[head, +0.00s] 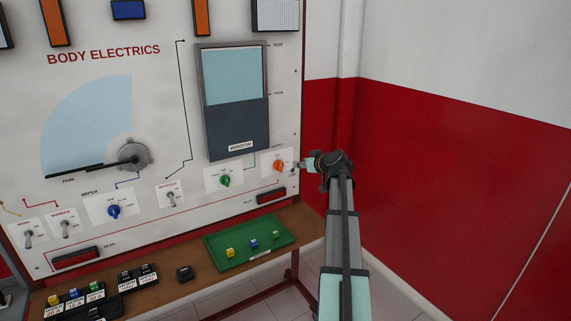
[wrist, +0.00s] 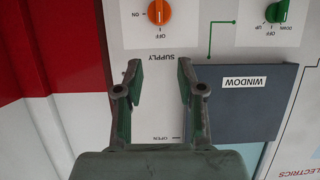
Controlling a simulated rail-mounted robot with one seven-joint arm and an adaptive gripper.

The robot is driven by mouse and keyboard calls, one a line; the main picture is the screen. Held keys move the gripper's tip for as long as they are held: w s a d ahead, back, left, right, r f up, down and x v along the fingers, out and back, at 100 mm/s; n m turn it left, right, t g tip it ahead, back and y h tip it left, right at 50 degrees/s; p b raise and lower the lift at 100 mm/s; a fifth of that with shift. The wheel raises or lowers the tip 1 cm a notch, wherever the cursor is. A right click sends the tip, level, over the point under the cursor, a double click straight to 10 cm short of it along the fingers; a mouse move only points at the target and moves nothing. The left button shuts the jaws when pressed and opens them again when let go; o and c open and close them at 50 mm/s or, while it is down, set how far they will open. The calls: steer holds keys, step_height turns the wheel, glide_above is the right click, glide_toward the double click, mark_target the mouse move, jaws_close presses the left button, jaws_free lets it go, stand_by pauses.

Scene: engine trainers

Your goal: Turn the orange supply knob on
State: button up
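The orange supply knob (head: 278,166) is on a white plate at the lower right of the body electrics board. In the wrist view, which looks upside down, the orange knob (wrist: 159,12) is at the top edge, partly cut off. Its ridge lines up with the OFF label below it; the ON label is to its left. My gripper (wrist: 158,68) is open and empty, its two fingers apart, with the knob beyond the fingertips and not between them. In the head view my gripper (head: 298,165) is just right of the knob, small and partly hidden by my arm.
A green window knob (head: 224,181) is left of the supply knob, below the window panel (head: 238,138). A red rocker switch (head: 271,196) is below it. A green tray (head: 216,251) with small coloured blocks lies on the brown bench. A red and white wall stands to the right.

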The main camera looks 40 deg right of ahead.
mark_target(281, 163)
steer(key=p+x, duration=0.4)
steer(key=x, duration=1.1)
steer(key=shift+d, duration=0.1)
steer(key=shift+x, duration=0.85)
jaws_close()
